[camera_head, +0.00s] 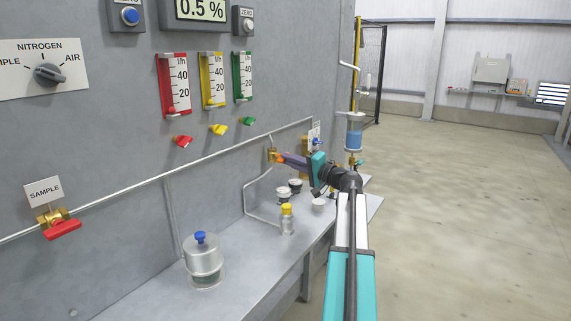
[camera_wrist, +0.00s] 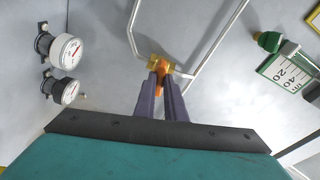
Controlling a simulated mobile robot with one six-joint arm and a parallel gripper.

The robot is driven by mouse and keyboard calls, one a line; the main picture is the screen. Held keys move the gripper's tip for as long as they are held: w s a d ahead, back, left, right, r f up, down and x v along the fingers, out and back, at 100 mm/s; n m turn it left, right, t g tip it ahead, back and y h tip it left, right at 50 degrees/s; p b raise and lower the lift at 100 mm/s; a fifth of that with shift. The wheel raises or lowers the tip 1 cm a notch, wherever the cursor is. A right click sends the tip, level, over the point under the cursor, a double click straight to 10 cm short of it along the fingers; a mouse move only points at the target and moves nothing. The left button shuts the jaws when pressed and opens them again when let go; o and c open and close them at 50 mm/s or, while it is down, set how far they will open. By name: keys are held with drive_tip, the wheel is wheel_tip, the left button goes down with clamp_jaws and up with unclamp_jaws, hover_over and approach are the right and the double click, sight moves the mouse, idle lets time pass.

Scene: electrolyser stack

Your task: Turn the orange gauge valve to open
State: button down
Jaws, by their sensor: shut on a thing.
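The orange gauge valve (camera_wrist: 160,68) sits on the thin pipe at the wall, straight ahead in the wrist view. In the head view its brass and orange body (camera_head: 273,156) shows at the far end of the panel. My gripper (camera_wrist: 159,84) has its two purple fingers close together on the orange handle. In the head view my gripper (camera_head: 284,158) reaches the valve from the right. The fingers hide part of the handle, so I cannot tell its exact angle.
Two round gauges (camera_wrist: 65,52) are on the left in the wrist view. A yellow-capped bottle (camera_head: 287,220) and a blue-knobbed vessel (camera_head: 203,260) stand on the grey shelf. A red-handled sample valve (camera_head: 62,229) is at the left. Open floor lies to the right.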

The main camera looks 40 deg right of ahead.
drive_tip(key=shift+f+n+t+y+b, duration=0.15)
drive_tip(key=shift+n+t+y+b, duration=0.2)
drive_tip(key=shift+n+b, duration=4.75)
